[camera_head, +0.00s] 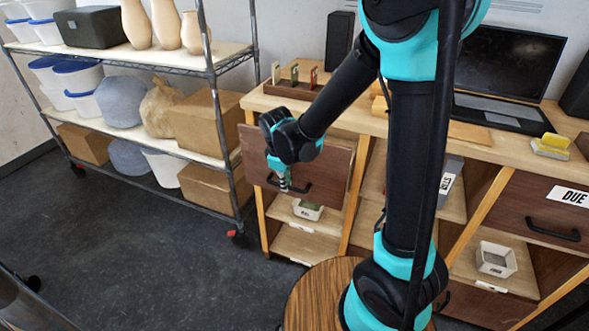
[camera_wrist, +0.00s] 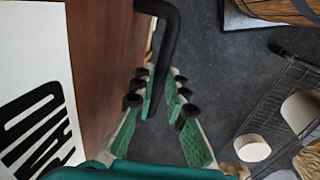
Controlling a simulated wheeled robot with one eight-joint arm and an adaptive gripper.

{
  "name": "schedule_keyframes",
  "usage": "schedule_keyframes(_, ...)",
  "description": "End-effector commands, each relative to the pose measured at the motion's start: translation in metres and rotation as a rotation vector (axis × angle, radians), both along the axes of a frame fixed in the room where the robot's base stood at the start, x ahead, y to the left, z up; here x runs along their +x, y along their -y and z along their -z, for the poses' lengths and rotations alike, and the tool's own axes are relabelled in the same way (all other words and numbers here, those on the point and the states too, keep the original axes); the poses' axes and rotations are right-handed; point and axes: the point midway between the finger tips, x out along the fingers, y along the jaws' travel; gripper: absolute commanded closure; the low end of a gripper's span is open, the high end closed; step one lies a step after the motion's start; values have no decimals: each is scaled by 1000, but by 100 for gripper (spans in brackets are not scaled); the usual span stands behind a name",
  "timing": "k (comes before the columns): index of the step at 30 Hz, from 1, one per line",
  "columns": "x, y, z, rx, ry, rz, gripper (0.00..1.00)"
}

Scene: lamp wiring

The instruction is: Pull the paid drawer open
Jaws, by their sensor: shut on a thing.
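The paid drawer (camera_head: 325,165) is the brown front at the left end of the desk. Its white label with black letters (camera_wrist: 38,130) shows in the wrist view; my arm hides it in the head view. The black bar handle (camera_wrist: 166,35) runs down between my green-padded fingers. My gripper (camera_head: 284,182) is at the drawer front, and its fingers (camera_wrist: 165,92) are shut on the handle. The drawer front appears to stand somewhat forward of the desk frame; how far is hard to tell.
A wire shelf rack (camera_head: 225,130) with tubs, boxes and vases stands close to the left of the drawer. Below the drawer are open shelves with a small tray (camera_head: 308,210). The DUE drawer (camera_head: 535,210) is at the right. A round wooden stool (camera_head: 312,295) stands in front.

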Motion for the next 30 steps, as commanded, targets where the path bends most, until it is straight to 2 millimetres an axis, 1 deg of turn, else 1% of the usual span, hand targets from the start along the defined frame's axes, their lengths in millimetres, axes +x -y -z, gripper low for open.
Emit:
schedule_keyframes(1,-17,-8,0,0,0,-10,100)
schedule_keyframes(6,-63,-26,0,0,-1,-8,100)
schedule_keyframes(12,-103,-43,0,1,0,-7,100)
schedule_keyframes(15,-118,-49,0,0,0,-6,100)
schedule_keyframes(21,-136,-56,0,-1,0,-3,100)
schedule_keyframes(30,-141,-59,0,0,0,1,100)
